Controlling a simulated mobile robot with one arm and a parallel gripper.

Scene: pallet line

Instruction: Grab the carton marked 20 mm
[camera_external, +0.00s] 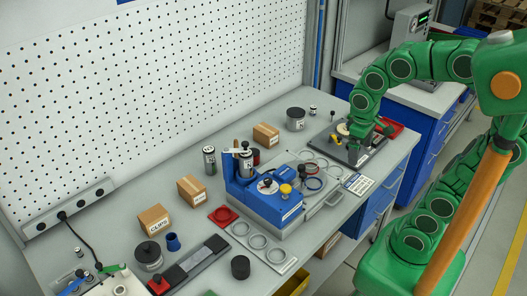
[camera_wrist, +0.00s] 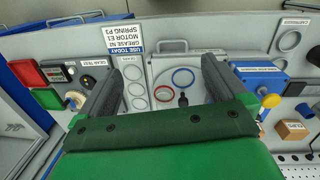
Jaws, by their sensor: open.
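Three brown cartons stand on the bench in the external view: a front one (camera_external: 154,222), a middle one (camera_external: 192,191) and a rear one (camera_external: 266,135). Each has a white label, too small to read surely, so I cannot tell which is marked 20 mm. In the wrist view one brown carton (camera_wrist: 292,131) shows at the right, its label seeming to read CLIPS. My gripper (camera_external: 355,146) is over the dark plate at the bench's right end, away from all the cartons. In the wrist view its two dark fingers (camera_wrist: 158,78) are apart with nothing held between them.
A blue machine (camera_external: 264,197) stands mid-bench, between my gripper and the front cartons. A grey canister (camera_external: 296,119) is right of the rear carton. Printed rings (camera_external: 250,240), a red tray (camera_external: 223,215) and a dark rail (camera_external: 190,266) lie nearby. A pegboard (camera_external: 150,90) backs the bench.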

